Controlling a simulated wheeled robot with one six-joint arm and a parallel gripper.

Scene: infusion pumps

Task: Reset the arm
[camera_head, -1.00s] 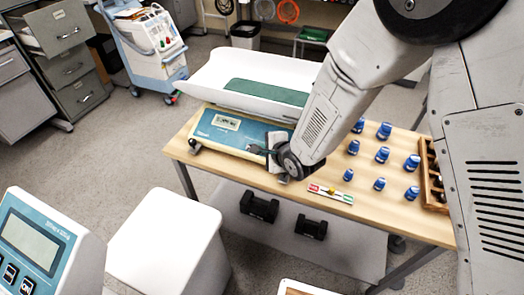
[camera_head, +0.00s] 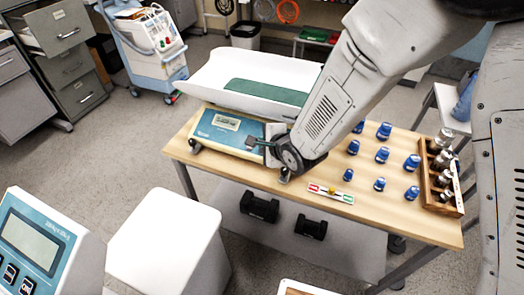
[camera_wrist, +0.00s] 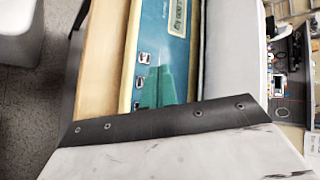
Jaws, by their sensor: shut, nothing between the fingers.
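In the head view my arm reaches from the upper right down over the wooden table (camera_head: 330,212). My gripper (camera_head: 253,142) is at its lower end, with dark shut fingers and nothing held. The fingers point left in front of the blue-fronted baby scale (camera_head: 215,137); I cannot tell whether they touch it. In the wrist view a dark bar and a pale marked part cover the lower picture.
Several blue-capped vials (camera_head: 382,154) stand on the table right of my arm, near a wooden rack (camera_head: 427,190) of bottles. A small coloured level strip (camera_head: 331,193) lies at the front edge. A white box (camera_head: 165,245) and a display unit (camera_head: 40,245) stand nearer.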

